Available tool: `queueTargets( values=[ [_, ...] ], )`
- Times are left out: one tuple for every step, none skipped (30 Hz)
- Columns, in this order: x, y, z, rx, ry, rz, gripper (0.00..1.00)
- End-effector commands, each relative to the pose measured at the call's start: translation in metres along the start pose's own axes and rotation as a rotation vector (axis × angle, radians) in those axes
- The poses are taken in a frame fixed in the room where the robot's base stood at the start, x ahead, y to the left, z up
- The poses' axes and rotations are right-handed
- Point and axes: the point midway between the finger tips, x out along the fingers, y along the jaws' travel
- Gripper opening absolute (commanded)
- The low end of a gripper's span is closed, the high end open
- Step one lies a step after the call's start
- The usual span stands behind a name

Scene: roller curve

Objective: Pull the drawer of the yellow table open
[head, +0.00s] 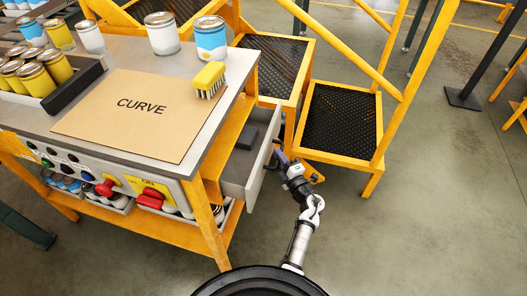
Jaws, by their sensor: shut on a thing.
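The yellow table (215,224) stands at the left with a grey top. Its grey drawer (236,172) sticks out from the right side under the top, partly open, and a dark block shows inside it. My gripper (277,157) is at the outer face of the drawer front, at its handle, which is mostly hidden by the gripper. The gripper is shut on the drawer handle; the fingertips are small and partly hidden. My arm reaches up to it from the bottom middle of the head view.
A board marked CURVE (130,112), a yellow brush (209,79) and several cans lie or stand on the table top. Yellow steps with black treads (340,118) stand close behind the drawer. The floor (420,225) to the right is clear.

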Motion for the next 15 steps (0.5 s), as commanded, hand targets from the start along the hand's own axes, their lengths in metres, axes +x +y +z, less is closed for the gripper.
queueTargets(
  values=[
    [-0.010, 0.003, 0.010, 0.000, -0.005, 0.000, 0.00],
    [-0.015, 0.004, 0.015, 0.000, -0.006, 0.000, 0.00],
    [-0.021, 0.005, 0.021, 0.000, -0.005, 0.000, 0.00],
    [-0.026, 0.006, 0.026, 0.000, -0.006, 0.000, 0.00],
    [-0.030, 0.007, 0.031, 0.000, -0.005, 0.000, 0.00],
    [-0.035, 0.009, 0.036, 0.001, -0.004, 0.001, 0.00],
    [-0.040, 0.010, 0.040, 0.000, -0.004, 0.001, 0.00],
    [-0.044, 0.011, 0.044, 0.000, -0.004, 0.001, 0.00],
    [-0.048, 0.012, 0.048, 0.000, -0.004, 0.001, 0.00],
    [-0.051, 0.013, 0.052, -0.001, -0.004, 0.000, 0.00],
    [-0.054, 0.013, 0.054, -0.001, -0.003, 0.000, 0.00],
    [-0.058, 0.014, 0.058, 0.000, -0.003, 0.000, 0.00],
    [-0.060, 0.015, 0.060, 0.000, -0.002, 0.000, 0.00],
    [-0.062, 0.015, 0.062, 0.000, -0.001, 0.000, 0.00],
    [-0.065, 0.016, 0.065, 0.001, -0.002, 0.000, 0.00]
  ],
)
